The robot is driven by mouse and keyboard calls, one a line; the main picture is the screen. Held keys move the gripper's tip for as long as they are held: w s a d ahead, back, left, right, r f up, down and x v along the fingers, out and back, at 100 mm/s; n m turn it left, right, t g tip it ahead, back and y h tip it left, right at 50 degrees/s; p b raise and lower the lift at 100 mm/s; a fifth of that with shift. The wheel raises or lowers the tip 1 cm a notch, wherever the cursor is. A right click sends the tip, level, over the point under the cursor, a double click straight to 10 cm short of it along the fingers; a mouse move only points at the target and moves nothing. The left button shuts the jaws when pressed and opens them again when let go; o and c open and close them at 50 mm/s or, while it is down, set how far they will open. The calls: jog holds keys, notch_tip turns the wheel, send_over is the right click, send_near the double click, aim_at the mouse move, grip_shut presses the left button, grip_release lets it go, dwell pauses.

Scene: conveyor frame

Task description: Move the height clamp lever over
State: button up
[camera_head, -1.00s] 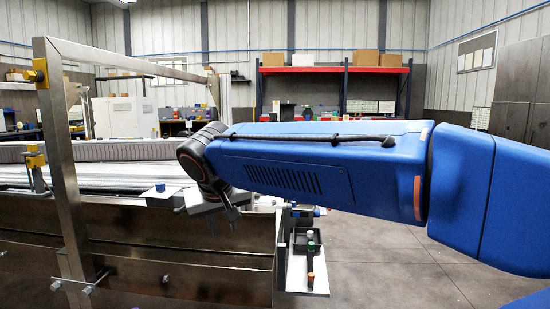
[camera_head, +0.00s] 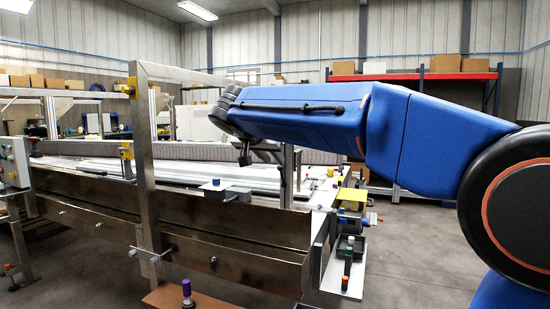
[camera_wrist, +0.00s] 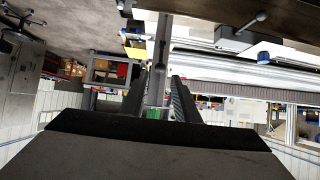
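My gripper (camera_head: 244,153) hangs below the wrist, above the near side of the conveyor in the head view. In the wrist view my gripper (camera_wrist: 158,98) has two dark ridged fingers standing apart, so it is open. A grey metal bar shows between them; I cannot tell whether it lies between the fingers or beyond them. A small lever with a rounded knob (camera_wrist: 257,19) shows at the upper right of the wrist view, apart from the fingers. Yellow clamp blocks sit on an upright (camera_head: 126,90) and lower down (camera_head: 127,152). I cannot tell which lever is the height clamp's.
A tall metal frame post (camera_head: 147,170) stands at the conveyor's front. A blue-topped box (camera_head: 215,186) sits on the near rail. A side shelf (camera_head: 343,281) holds small bottles. A purple-capped bottle (camera_head: 187,292) stands in front. Floor at the right is clear.

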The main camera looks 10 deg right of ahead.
aim_at(279, 167)
jog(key=x, duration=0.6)
jog(key=shift+w+f, duration=0.1)
jog(key=shift+w, duration=0.05)
jog(key=c, duration=0.6)
